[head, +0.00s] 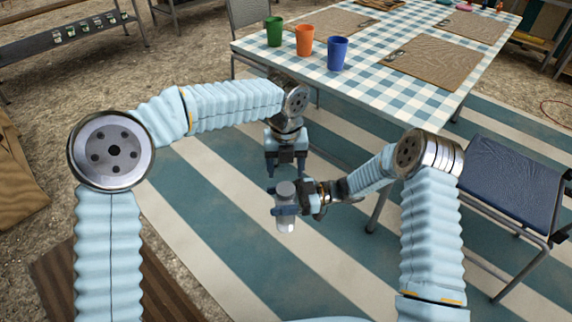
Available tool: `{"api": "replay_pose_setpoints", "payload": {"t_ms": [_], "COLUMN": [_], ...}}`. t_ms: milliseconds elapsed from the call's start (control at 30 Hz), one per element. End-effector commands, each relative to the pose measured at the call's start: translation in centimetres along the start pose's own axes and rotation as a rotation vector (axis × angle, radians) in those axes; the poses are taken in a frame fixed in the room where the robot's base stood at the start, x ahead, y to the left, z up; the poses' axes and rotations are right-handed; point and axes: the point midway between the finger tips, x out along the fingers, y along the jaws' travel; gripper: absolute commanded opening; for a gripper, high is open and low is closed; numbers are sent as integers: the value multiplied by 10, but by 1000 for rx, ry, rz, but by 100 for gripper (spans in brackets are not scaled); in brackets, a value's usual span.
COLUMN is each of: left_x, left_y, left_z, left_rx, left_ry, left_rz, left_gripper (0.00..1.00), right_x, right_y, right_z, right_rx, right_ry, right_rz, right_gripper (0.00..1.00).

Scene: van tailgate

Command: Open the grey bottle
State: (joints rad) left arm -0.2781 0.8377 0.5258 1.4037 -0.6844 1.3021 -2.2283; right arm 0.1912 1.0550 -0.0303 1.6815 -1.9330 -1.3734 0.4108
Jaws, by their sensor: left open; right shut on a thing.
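The grey bottle (286,221) is held upright or nearly so above the striped mat, with a grey cap (285,190) on top. My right gripper (285,209) is shut on the bottle's upper part, reaching it from the right. My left gripper (286,171) points down just above and behind the cap in the picture. Its fingers are open with nothing seen between them. Whether its fingertips touch the cap, I cannot tell.
A table with a checked cloth (370,80) stands behind, bearing a green cup (274,31), an orange cup (305,40), a blue cup (337,53) and woven placemats (434,62). A blue chair (514,185) is at right. Striped mat (240,235) lies below.

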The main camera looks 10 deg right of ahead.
Motion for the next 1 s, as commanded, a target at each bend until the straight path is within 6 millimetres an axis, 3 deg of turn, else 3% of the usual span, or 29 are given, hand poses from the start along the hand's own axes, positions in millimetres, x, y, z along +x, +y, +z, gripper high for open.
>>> {"api": "replay_pose_setpoints", "payload": {"t_ms": [200, 400, 767, 1000], "left_x": [38, 63, 71, 71], "left_y": [0, 0, 0, 0], "left_z": [0, 0, 0, 0], "left_rx": [1, 1, 2, 2], "left_ry": [4, 3, 1, 1], "left_rz": [2, 1, 0, 0], "left_gripper": [64, 64, 64, 28], "right_x": [0, 0, 0, 0], "right_y": [0, 0, 0, 0], "right_z": [-1, -1, -1, -1], "right_rx": [-1, -1, -1, -1], "right_ry": [1, 1, 1, 1], "right_rz": [0, 0, 0, 0], "right_gripper": [0, 0, 0, 0]}}
